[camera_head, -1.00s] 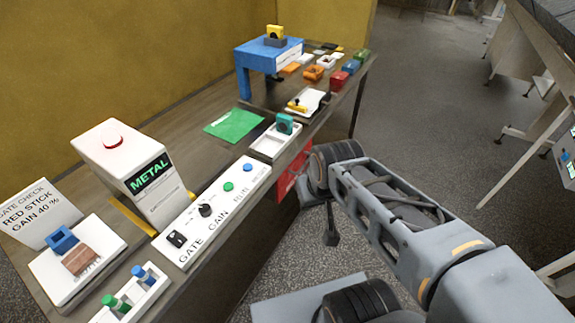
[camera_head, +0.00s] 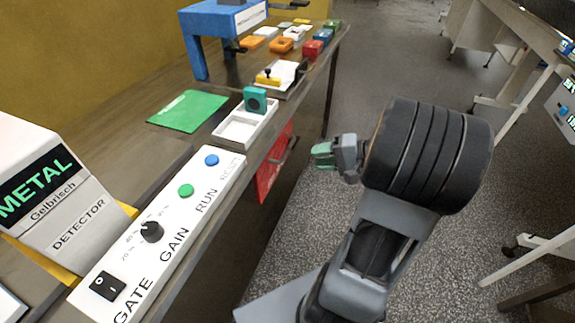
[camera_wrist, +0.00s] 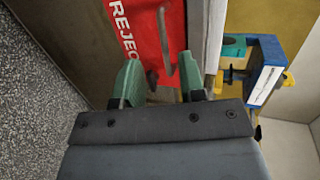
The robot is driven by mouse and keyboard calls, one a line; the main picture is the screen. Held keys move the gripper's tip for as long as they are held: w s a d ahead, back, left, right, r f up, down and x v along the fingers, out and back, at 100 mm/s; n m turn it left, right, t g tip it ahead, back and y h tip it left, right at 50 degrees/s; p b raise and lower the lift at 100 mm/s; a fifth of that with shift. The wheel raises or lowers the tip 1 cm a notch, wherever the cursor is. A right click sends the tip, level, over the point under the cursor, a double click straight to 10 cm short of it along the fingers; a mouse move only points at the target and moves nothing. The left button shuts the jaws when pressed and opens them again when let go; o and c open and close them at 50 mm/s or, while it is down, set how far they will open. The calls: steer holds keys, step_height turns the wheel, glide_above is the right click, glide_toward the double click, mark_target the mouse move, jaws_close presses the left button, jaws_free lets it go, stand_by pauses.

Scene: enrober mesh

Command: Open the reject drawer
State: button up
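The reject drawer (camera_head: 267,172) has a red front below the bench edge in the head view. It also fills the upper middle of the wrist view (camera_wrist: 143,22), with white "REJECT" lettering partly cut off. Its grey bar handle (camera_wrist: 163,42) stands between my fingertips in the picture, a little beyond them. The drawer front looks flush with the bench side. My gripper (camera_head: 322,155) is to the right of the drawer in the head view, apart from it. In the wrist view its two green fingers (camera_wrist: 157,82) are spread open with nothing between them.
On the bench are a control panel (camera_head: 165,235), a metal detector (camera_head: 60,200), a white tray (camera_head: 236,130) with a teal block, a green sheet (camera_head: 188,109) and a blue arch (camera_head: 205,35). The bench edge runs close beside the gripper. Open floor (camera_head: 310,225) lies to the right.

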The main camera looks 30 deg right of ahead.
mark_target(288, 149)
steer(key=w+a+f+t, duration=0.1)
steer(key=w, duration=0.2)
steer(key=w+a+f+b, duration=0.1)
steer(key=w+a, duration=0.1)
steer(key=w, duration=0.1)
steer(key=w+a+f+m+t, duration=0.1)
steer(key=w+a, duration=0.1)
steer(key=w, duration=0.2)
steer(key=shift+a+f+t+b, duration=0.15)
steer(key=shift+f+t+b, duration=0.15)
steer(key=shift+f+b, duration=0.1)
steer(key=shift+c, duration=0.4)
jaws_close()
